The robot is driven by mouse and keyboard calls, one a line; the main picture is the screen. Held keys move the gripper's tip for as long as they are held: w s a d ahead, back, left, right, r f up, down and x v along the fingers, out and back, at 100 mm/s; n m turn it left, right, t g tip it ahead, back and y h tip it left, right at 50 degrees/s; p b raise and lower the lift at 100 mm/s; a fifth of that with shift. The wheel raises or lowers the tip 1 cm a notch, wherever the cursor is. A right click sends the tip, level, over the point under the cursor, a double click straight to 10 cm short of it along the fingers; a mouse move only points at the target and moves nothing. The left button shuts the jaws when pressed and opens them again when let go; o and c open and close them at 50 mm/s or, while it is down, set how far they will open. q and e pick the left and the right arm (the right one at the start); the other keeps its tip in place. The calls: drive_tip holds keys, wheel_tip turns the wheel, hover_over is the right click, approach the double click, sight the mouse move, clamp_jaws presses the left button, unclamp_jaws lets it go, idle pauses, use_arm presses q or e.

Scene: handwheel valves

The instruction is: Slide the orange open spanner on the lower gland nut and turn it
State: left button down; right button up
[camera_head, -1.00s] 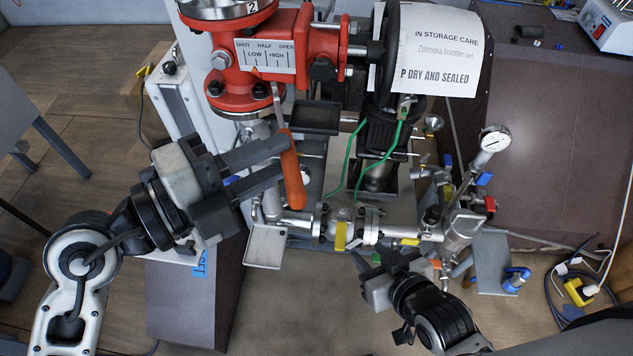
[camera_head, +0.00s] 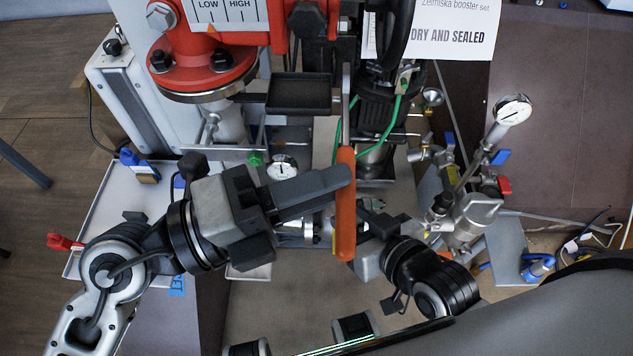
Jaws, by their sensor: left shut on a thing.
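The spanner's orange handle (camera_head: 345,215) stands nearly vertical in the picture, and its thin grey metal shank runs up from it. My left gripper (camera_head: 343,183) is shut on the handle at its upper part. The shank's upper end lies in front of the dark machinery, right of a black tray; I cannot make out the jaw or whether it touches anything. I cannot pick out the lower gland nut for sure. My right gripper (camera_head: 372,218) is just right of the handle and partly hidden behind it; its finger opening is unclear.
The red valve body (camera_head: 205,60) is at the top left, with the black tray (camera_head: 298,95) below it. A pressure gauge (camera_head: 513,110) and pipework with coloured levers stand at the right. A pale tray (camera_head: 110,205) lies at the left with small tools on it. Green wires (camera_head: 383,135) hang near the shank.

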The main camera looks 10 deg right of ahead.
sight(342, 143)
use_arm(q)
drive_tip(key=w, duration=0.2)
drive_tip(key=w+d+r, duration=0.1)
drive_tip(key=w, duration=0.1)
drive_tip(key=shift+b, duration=0.3)
drive_tip(key=shift+p, duration=0.45)
drive_tip(key=shift+w, duration=0.1)
idle(0.5)
